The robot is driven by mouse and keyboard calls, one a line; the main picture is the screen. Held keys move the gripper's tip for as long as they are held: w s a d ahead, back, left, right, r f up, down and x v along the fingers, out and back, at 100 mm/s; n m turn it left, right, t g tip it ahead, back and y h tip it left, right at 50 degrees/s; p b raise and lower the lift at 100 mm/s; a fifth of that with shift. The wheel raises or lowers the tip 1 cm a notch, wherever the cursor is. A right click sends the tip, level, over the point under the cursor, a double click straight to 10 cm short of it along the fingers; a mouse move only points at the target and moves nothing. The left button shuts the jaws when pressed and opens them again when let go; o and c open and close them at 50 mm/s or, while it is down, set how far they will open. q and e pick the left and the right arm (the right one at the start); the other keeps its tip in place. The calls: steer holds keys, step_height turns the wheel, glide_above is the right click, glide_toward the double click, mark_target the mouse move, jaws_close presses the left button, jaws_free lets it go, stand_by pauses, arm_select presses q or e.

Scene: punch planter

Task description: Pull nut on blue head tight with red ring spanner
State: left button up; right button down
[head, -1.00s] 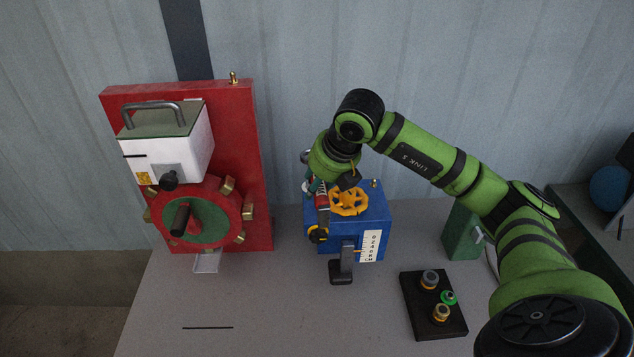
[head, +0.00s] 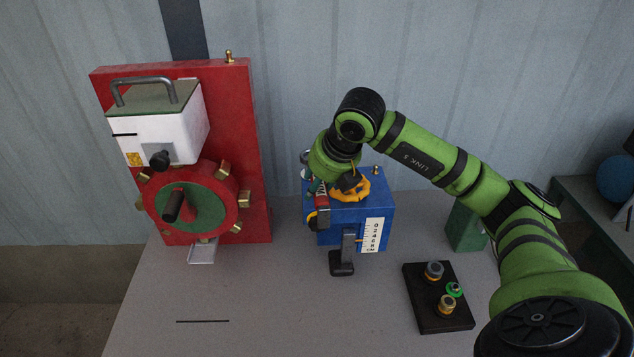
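The blue head (head: 341,226) is a blue box standing on the grey table, with a yellow handwheel (head: 361,188) on top and a white scale (head: 372,235) on its front. My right arm comes in from the right and bends down at the box's left side. My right gripper (head: 319,205) is small and largely hidden by my wrist, so its finger opening does not show. A red piece (head: 323,202), possibly the red ring spanner, shows at the gripper, beside a dark and yellow part at the box's left front. I cannot make out the nut. My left gripper is out of view.
A red panel (head: 255,150) with a white box (head: 155,135) and red-green wheel (head: 190,208) stands at the left. A black block (head: 425,318) with several round fittings lies at front right. A green block (head: 465,228) stands behind it. The front-left table is clear.

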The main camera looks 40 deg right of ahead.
steer(key=shift+w+r, duration=0.1)
stand_by(0.6)
steer(key=shift+f+b, duration=2.3)
steer(key=shift+b, duration=0.1)
steer(key=w+a+m+g+h, duration=0.1)
steer(key=w+a+m+h, duration=0.2)
steer(key=w+a+m, duration=0.4)
steer(key=shift+w+m+h+p, duration=0.35)
steer(key=shift+w+m+h, duration=0.05)
steer(key=shift+w+m, duration=0.4)
stand_by(0.6)
stand_by(0.4)
steer(key=shift+s+d+n+b, duration=0.1)
steer(key=shift+s+n+b, duration=0.2)
steer(key=shift+b, duration=0.25)
